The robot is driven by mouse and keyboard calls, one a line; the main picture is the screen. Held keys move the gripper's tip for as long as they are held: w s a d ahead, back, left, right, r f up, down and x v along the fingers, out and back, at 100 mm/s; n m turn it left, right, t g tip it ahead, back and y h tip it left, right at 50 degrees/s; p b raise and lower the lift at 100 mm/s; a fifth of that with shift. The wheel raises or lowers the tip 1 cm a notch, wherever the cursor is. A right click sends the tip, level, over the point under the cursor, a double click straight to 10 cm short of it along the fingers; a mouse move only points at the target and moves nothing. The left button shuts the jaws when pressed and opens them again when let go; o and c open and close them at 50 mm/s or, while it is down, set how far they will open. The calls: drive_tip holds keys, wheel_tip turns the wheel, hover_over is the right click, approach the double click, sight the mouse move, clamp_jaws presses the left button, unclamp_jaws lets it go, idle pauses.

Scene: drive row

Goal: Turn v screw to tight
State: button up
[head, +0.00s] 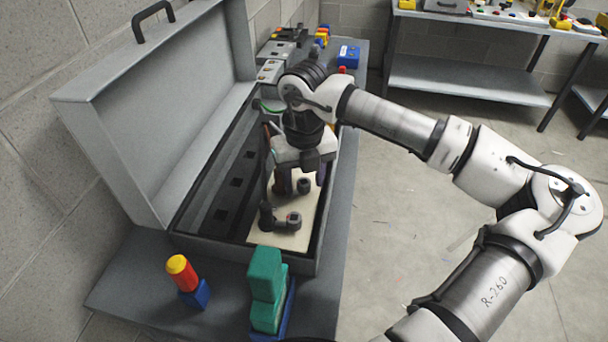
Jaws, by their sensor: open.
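My gripper (294,180) points down into an open grey case (290,262), above a beige board (300,240) in its right part. Its jaws are open, with a reddish-brown and dark part (303,186) close to the fingers. I cannot tell whether they touch it. A dark piece with round knobs (280,220) stands on the board just nearer to me. I cannot tell which of these is the v screw, or how tight it is. The gripper and wrist hide the back of the board.
The case lid (160,110) stands open at the left. A red-yellow-blue block stack (187,280) and a green block stack (266,290) stand in front of the case. A blue box (349,56) is behind it. The floor (410,240) at the right is clear.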

drive_tip(key=c, duration=1)
